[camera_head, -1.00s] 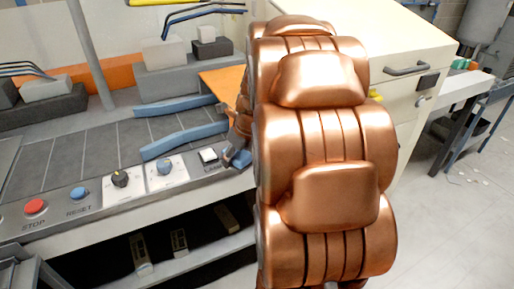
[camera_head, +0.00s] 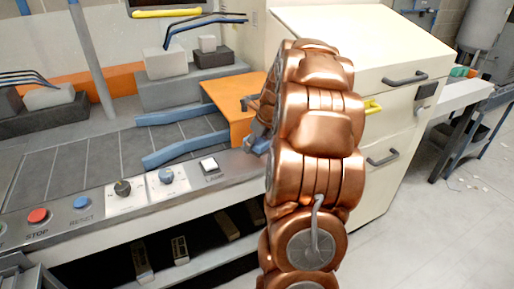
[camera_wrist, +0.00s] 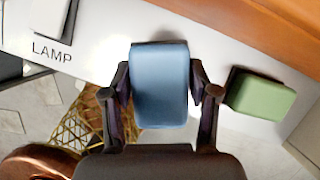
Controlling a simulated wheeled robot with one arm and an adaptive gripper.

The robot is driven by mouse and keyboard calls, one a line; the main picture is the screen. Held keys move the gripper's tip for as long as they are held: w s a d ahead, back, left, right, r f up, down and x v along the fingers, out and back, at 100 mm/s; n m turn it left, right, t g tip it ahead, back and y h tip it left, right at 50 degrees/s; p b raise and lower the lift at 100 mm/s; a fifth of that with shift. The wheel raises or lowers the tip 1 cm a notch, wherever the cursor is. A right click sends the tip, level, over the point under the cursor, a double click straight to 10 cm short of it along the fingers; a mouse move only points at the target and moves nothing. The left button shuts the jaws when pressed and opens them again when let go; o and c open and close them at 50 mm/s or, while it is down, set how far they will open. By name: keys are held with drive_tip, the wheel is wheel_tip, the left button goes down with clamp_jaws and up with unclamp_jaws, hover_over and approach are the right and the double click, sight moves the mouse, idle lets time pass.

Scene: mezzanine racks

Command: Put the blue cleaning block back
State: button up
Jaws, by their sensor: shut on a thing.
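The blue cleaning block (camera_wrist: 160,88) is held between the two dark fingers of my gripper (camera_wrist: 160,78) in the wrist view. The fingers press on its left and right sides. A green block (camera_wrist: 260,96) lies just right of the right finger, apart from the blue one. In the head view my gripper (camera_head: 258,138) is at the right end of the control panel, right of the LAMP switch, mostly hidden behind my copper arm. What lies under the blue block is hidden, so contact below it cannot be told.
The panel carries the LAMP switch (camera_head: 209,165), two knobs, a blue RESET button (camera_head: 81,202) and a red STOP button (camera_head: 38,215). An orange board (camera_head: 228,100) is behind my gripper. A cream cabinet (camera_head: 360,50) stands at right. The floor farther right is mostly clear.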

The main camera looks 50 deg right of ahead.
sight(257, 149)
drive_tip(key=shift+w+d+f, duration=0.1)
drive_tip(key=shift+w+d, duration=0.25)
drive_tip(key=shift+d, duration=0.5)
drive_tip(key=shift+f+p, duration=0.45)
drive_tip(key=shift+f, duration=1.25)
drive_tip(key=o, duration=1.3)
drive_tip(key=shift+f, duration=0.1)
drive_tip(key=shift+o, duration=0.2)
